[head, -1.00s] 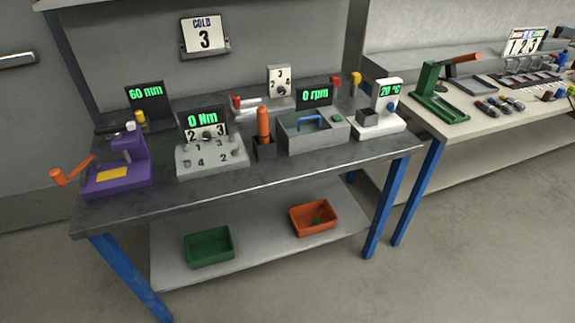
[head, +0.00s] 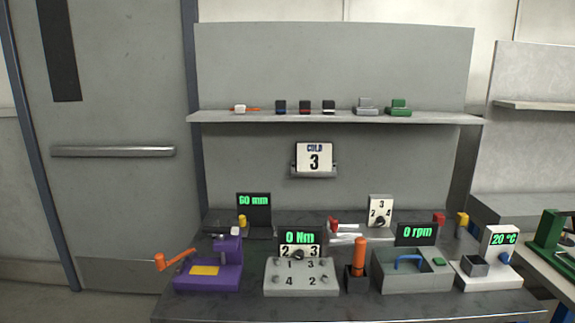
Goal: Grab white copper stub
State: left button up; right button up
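On the upper shelf at the left end lies a small white block with an orange, copper-coloured bar (head: 240,109). It matches the white copper stub best, but it is small and I cannot be sure. It lies apart from the dark blocks to its right. Neither of my grippers shows in the head view.
The shelf (head: 440,118) also holds dark banded blocks (head: 305,107), a grey piece (head: 366,107) and a green piece (head: 398,109). Below, the workbench (head: 340,309) carries a purple press (head: 213,268), displays and a grey toolbox (head: 412,281). A door (head: 110,190) is at left.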

aim_at(238, 110)
jog(key=i+j+u, duration=0.15)
jog(key=j+u, duration=0.3)
jog(key=i+j+u, duration=0.25)
jog(key=j+u, duration=0.25)
jog(key=i+j+u, duration=0.15)
jog(key=i+u, duration=0.15)
jog(key=u, duration=0.15)
jog(key=i+j+u, duration=0.5)
jog(key=i+u, duration=0.35)
jog(key=i+z, duration=0.45)
jog(key=i+j+z, duration=0.15)
jog(key=i+z, duration=0.3)
